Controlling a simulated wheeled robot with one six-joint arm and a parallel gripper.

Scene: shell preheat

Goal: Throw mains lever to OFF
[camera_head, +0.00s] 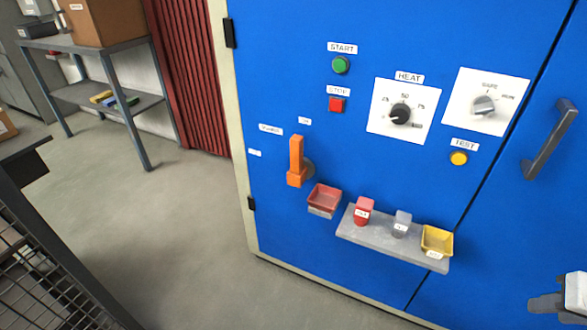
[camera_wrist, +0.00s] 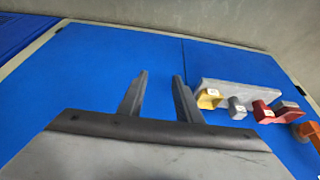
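The orange mains lever (camera_head: 296,158) is on the blue cabinet front, left of the small shelf. Its handle stands upright, toward a small label (camera_head: 305,121) above it. Another small label (camera_head: 254,153) lies to its left; both are too small to read surely. In the wrist view part of the orange lever (camera_wrist: 309,131) shows at the right edge. My gripper (camera_wrist: 160,75) is open, with nothing between its fingers. In the head view my gripper (camera_head: 546,303) is at the bottom right, well away from the lever.
A grey shelf (camera_head: 376,238) carries a red block (camera_head: 363,211), a grey block (camera_head: 401,223) and a yellow tray (camera_head: 437,240). A red tray (camera_head: 324,197) sits just right of the lever. A door handle (camera_head: 550,140) sticks out at right.

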